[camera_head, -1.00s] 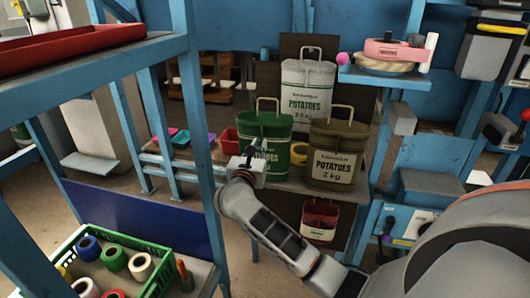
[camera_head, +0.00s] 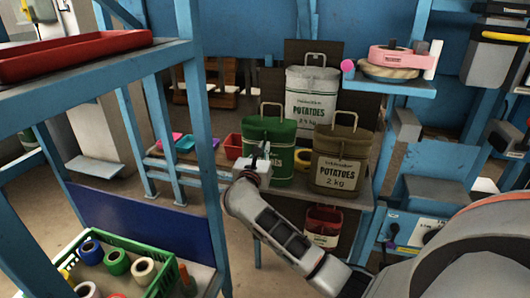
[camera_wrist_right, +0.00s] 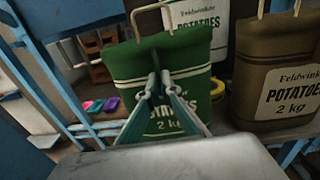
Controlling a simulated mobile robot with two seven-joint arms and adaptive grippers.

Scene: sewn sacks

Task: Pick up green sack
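The green sack (camera_head: 278,140) stands upright on the grey shelf, with a tan handle loop (camera_head: 270,108) on top. It fills the middle of the right wrist view (camera_wrist_right: 188,62), with white lettering partly hidden behind my fingers. My right gripper (camera_head: 262,152) is in front of the sack's lower left face, below the handle. My left gripper is not in view.
A brown potato sack (camera_head: 340,158) stands right of the green one, and a white sack (camera_head: 312,98) behind. A yellow roll (camera_head: 302,157) sits between. A blue post (camera_head: 200,130) rises on the left.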

